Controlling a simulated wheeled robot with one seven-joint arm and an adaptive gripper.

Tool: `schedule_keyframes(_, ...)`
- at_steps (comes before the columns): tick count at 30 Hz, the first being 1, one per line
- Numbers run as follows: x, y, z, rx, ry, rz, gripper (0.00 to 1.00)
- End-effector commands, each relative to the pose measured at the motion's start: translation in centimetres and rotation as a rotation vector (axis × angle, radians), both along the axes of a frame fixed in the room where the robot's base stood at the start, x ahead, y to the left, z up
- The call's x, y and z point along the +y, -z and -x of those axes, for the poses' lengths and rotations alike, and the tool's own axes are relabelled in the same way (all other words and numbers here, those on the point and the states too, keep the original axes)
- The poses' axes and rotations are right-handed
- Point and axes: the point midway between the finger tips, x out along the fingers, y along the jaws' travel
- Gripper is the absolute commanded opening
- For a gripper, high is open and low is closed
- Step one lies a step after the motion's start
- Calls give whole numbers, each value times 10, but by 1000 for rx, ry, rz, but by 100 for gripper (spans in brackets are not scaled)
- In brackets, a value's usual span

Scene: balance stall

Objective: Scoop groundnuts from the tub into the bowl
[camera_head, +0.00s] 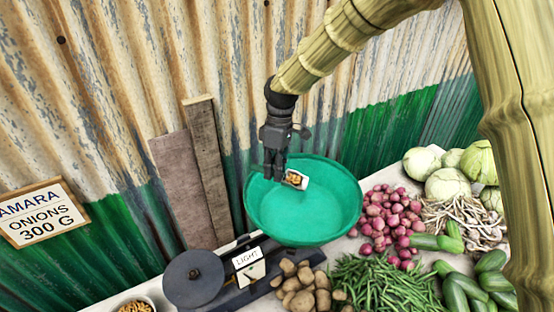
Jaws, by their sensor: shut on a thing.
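My gripper (274,172) points down, shut on a small white scoop (304,183). Its handle is mostly hidden by the fingers. Brown groundnuts (293,179) show in the scoop. The scoop appears in front of the back part of the green bowl (305,222), over its inside in the picture; its exact height cannot be told. The bowl is wide and round, and no nuts show on its visible inside. A pale tub (152,299) with groundnuts in it is at the bottom left, cut off by the picture edge.
A dark balance with a round plate (194,279) and a "LIGHT" card (247,259) stands left of the bowl. Potatoes (303,289), green beans (381,285), red onions (388,217) and cabbages (447,184) crowd the right. Boards (208,165) lean on the corrugated wall.

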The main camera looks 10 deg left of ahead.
Motion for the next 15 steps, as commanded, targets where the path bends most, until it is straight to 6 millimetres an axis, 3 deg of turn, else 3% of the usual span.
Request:
schedule_keyframes(8,-4,-14,15,-37,-2,-99,0)
schedule_keyframes(15,-10,-13,-1,-55,5,-212,0)
